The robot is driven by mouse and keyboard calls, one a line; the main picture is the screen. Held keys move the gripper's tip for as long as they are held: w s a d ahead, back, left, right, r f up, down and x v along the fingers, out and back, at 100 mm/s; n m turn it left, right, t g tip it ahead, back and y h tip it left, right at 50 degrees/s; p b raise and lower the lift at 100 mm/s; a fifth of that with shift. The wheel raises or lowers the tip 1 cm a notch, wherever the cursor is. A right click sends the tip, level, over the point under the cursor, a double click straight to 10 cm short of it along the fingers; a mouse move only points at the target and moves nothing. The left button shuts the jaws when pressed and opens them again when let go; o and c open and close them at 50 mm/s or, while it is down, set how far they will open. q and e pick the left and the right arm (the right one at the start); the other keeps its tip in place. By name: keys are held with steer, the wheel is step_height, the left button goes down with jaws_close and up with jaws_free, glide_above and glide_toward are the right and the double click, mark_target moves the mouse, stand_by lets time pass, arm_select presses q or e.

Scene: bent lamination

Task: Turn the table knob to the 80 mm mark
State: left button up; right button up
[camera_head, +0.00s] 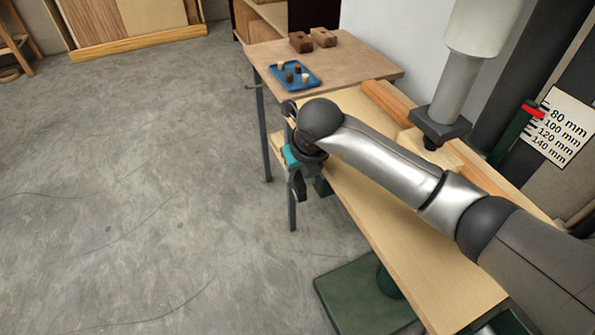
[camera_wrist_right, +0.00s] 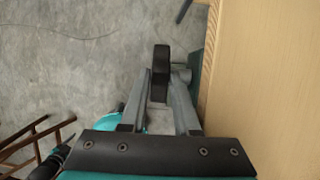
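The work table (camera_head: 400,235) is a long pale wooden board on a green base. The black knob (camera_wrist_right: 161,65) shows in the right wrist view beside the table edge. My right gripper (camera_wrist_right: 161,98) has one finger on each side of the knob, close against it, and appears shut on it. In the head view my right arm crosses the table and the gripper (camera_head: 298,180) hangs at its left edge; the arm hides part of this area. The scale plate (camera_head: 559,128) reads 80 to 140 mm. A red pointer (camera_head: 533,112) stands near its 80 and 100 mm end. My left gripper is out of view.
A brown side table (camera_head: 350,62) holds a blue tray (camera_head: 309,79) with small pegs and two brown blocks (camera_head: 312,40). A grey spindle (camera_head: 455,90) stands over a wooden block on the work table.

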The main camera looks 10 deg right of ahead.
jaws_close()
